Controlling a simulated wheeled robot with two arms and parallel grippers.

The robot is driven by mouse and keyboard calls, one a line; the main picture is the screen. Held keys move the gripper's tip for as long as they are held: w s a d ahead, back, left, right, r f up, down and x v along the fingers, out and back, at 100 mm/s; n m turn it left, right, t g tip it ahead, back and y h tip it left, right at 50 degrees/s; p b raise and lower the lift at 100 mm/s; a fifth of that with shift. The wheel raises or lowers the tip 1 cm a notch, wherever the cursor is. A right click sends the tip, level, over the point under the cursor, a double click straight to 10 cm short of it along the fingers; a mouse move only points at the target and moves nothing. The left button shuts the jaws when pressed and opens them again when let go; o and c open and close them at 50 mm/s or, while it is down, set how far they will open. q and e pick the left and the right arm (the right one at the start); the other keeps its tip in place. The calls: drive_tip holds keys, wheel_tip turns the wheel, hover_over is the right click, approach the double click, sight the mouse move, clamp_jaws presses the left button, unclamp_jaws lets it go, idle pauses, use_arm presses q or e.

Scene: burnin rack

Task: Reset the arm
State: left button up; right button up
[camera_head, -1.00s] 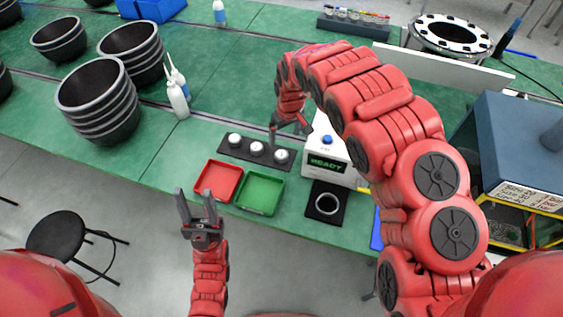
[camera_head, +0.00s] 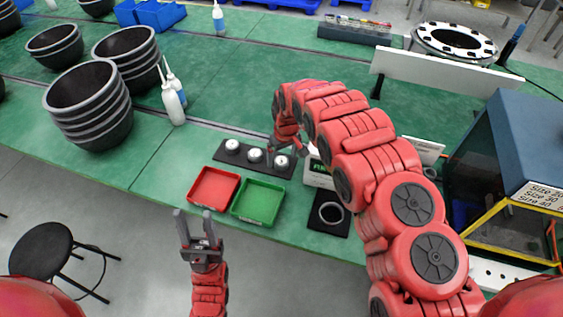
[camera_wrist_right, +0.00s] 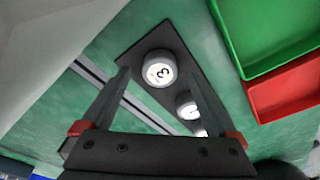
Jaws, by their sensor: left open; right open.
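My right arm arches in from the right in the head view. Its open gripper (camera_head: 283,153) is at the right end of a dark strip (camera_head: 224,159) that bears three white round pieces. In the right wrist view the open fingers (camera_wrist_right: 160,85) appear around the nearest white piece (camera_wrist_right: 159,69), marked 3. Whether they touch it cannot be told, and nothing is visibly lifted. My left gripper (camera_head: 195,226) is open and empty in front of the table's front edge, pointing up in the picture.
A red tray (camera_head: 190,190) and a green tray (camera_head: 259,217) lie in front of the strip. A white device (camera_head: 318,176) and a black pad with a ring (camera_head: 327,226) are to the right. Black ribbed bowls (camera_head: 89,128) and white bottles (camera_head: 172,107) stand left. A blue-topped cabinet (camera_head: 520,140) is far right.

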drive_tip(key=shift+w+f, duration=0.1)
drive_tip(key=shift+f, duration=0.85)
drive_tip(key=c, duration=1.4)
drive_tip(key=shift+r, duration=0.1)
drive_tip(key=shift+c, duration=0.2)
